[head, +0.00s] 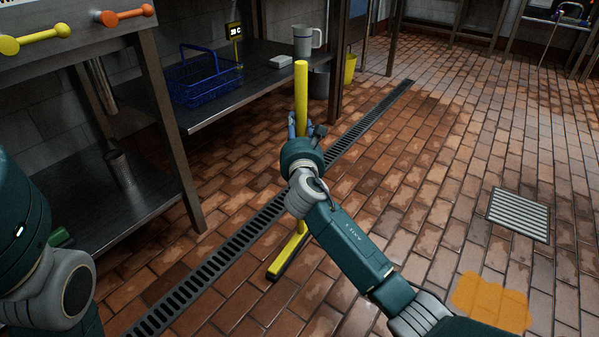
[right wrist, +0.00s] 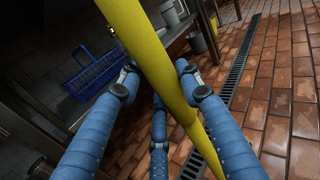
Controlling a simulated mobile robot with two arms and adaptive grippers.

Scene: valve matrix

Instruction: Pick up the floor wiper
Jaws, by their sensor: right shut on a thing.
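The floor wiper (head: 301,98) is yellow, with a long upright handle and a dark-edged crosswise head (head: 288,255) low at the tiled floor. I cannot tell whether the head touches the floor. My right gripper (head: 298,124) is at the handle, mostly hidden behind my own wrist in the head view. In the right wrist view the blue fingers of my right gripper (right wrist: 158,78) are shut around the yellow handle (right wrist: 150,50). My left arm shows at the left edge of the head view, but its gripper is out of sight.
A metal table (head: 262,82) behind the wiper holds a blue basket (head: 208,82) and a grey jug (head: 303,42). A yellow bucket (head: 350,66) stands beyond. A drain channel (head: 235,240) crosses the floor. An orange patch (head: 490,302) lies at right. Tiled floor at right is open.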

